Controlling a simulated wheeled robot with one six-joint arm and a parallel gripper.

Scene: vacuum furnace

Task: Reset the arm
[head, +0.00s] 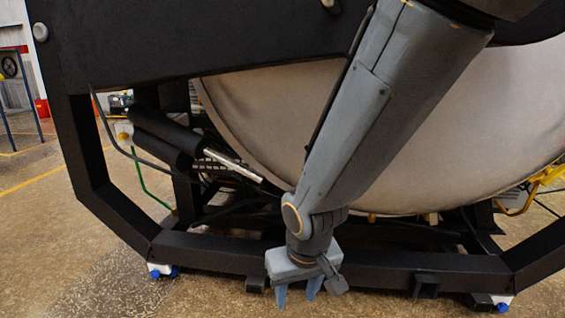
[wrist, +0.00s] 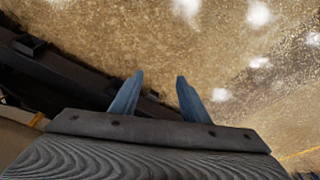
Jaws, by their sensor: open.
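My gripper (head: 298,291) hangs at the end of my grey arm, low in the head view, with its two blue fingers pointing down.
The big pale rounded furnace vessel (head: 490,110) sits in a black frame behind my arm. Black cylinders (head: 165,135) and a hose are at its left. Blue-tipped feet (head: 502,307) stand under the frame. The speckled floor (head: 80,250) at the left is clear.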

